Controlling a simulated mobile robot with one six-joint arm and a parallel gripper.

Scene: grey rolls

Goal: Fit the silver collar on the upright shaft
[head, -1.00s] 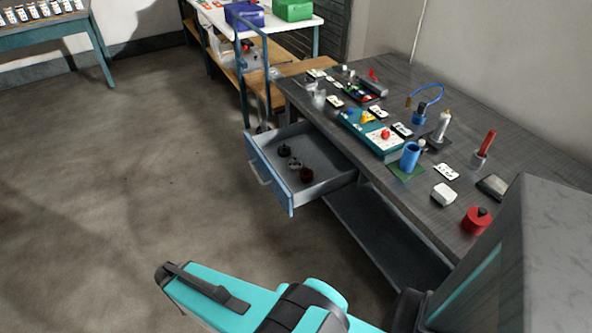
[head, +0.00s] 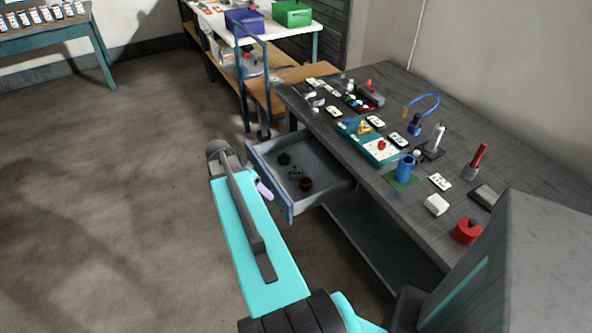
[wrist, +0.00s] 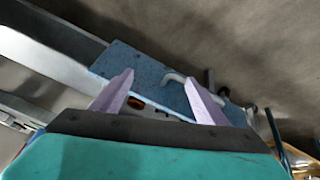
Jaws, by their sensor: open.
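The small grey ring-like piece (head: 294,172) in the open drawer may be the silver collar; it is too small to be sure. A pale upright post on a dark base (head: 437,139) stands on the workbench and looks like the shaft. My gripper (wrist: 160,98) is open and empty in the wrist view, its two pale fingers apart near the blue drawer front (wrist: 150,74). In the head view one pale finger (head: 264,189) shows just left of the drawer, and my arm hides the rest. No collar can be made out in the wrist view.
The blue drawer (head: 271,188) stands pulled out from the workbench, with a black piece (head: 284,158) and a brown piece (head: 306,185) inside. The bench holds a blue cup (head: 405,168), a white block (head: 437,204) and a red round part (head: 467,230). Open floor lies left.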

